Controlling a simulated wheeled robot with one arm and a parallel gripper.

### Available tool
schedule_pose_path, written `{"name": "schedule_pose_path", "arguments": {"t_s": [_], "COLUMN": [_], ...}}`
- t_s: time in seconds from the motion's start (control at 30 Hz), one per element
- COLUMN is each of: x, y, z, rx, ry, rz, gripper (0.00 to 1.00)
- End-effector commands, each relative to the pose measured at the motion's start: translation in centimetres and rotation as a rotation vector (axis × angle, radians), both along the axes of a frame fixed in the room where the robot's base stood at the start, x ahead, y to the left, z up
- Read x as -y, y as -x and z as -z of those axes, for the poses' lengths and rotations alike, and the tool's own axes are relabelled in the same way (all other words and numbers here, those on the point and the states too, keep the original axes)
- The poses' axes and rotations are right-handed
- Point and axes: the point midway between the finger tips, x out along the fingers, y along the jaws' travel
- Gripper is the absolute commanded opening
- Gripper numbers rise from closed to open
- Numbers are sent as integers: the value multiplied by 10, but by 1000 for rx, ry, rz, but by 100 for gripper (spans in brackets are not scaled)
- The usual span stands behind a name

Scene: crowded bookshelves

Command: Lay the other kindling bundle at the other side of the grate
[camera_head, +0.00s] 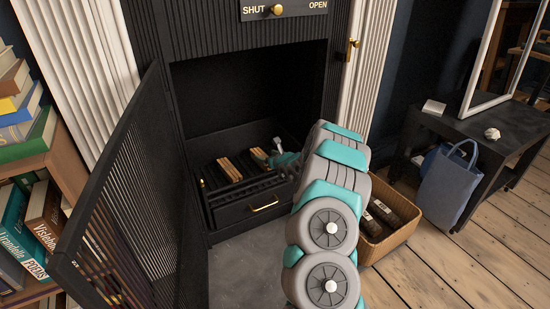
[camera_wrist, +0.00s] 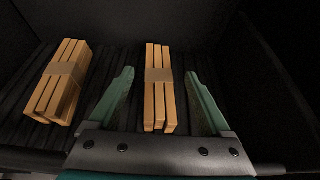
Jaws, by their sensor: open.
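Two kindling bundles of pale wooden sticks, each with a band round its middle, lie on the dark slatted grate (camera_wrist: 112,62) in the fireplace. The left bundle (camera_wrist: 62,80) lies slightly slanted in the wrist view and also shows in the head view (camera_head: 229,169). The right bundle (camera_wrist: 158,82) lies nearly straight, and shows in the head view (camera_head: 258,156). My gripper (camera_wrist: 158,75) is open, one finger on each side of the right bundle, with visible gaps between fingers and sticks. In the head view my gripper (camera_head: 277,153) is inside the fireplace, partly hidden by my arm.
A black mesh door (camera_head: 125,200) stands open at the left of the fireplace. A brass-handled drawer (camera_head: 250,208) is below the grate. A wicker basket (camera_head: 405,232) with dark logs stands right of my arm. A blue bag (camera_head: 446,185) stands by a dark table (camera_head: 465,125).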

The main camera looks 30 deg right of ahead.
Motion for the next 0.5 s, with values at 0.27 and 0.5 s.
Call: {"name": "schedule_pose_path", "arguments": {"t_s": [0.27,0.5], "x": [1,2], "y": [39,63], "z": [-25,-36], "rx": [14,15], "ry": [-5,-1], "rz": [1,0], "gripper": [82,82]}}
